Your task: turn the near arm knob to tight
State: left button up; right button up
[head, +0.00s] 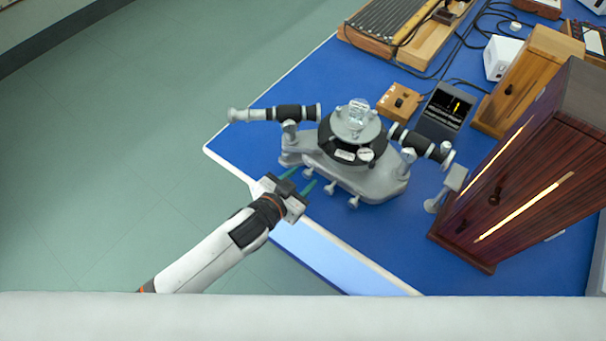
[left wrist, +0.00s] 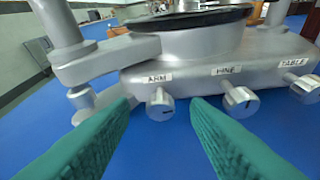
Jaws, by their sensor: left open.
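The spectrometer (head: 375,178) stands on the blue bench. On its near side is a grey knob (left wrist: 160,106) under a label reading ARM, with a dark mark on its face; it also shows small in the head view (head: 308,172). My left gripper (head: 301,178) is at the bench's near edge, pointing at this knob. Its two teal fingers are open, one on each side of the knob in the left wrist view, and they do not appear to grip it. My right gripper is out of view.
To the right of the ARM knob are a FINE knob (left wrist: 240,101) and a TABLE knob (left wrist: 304,88). The floor left of the bench is clear.

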pick_arm(q)
jog(key=shift+w+d+f, duration=0.15)
jog(key=shift+w+d, duration=0.1)
jog(key=shift+w, duration=0.15)
jog(key=shift+w+d, duration=0.15)
jog(key=shift+w+f, duration=0.1)
jog(key=shift+f, duration=0.05)
jog(key=shift+c, duration=0.3)
grip_shut()
jog(key=shift+m+y, duration=0.4)
jog(key=shift+m, duration=0.2)
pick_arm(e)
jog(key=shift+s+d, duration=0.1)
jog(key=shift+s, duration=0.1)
pick_arm(q)
jog(key=shift+o, duration=0.3)
grip_release()
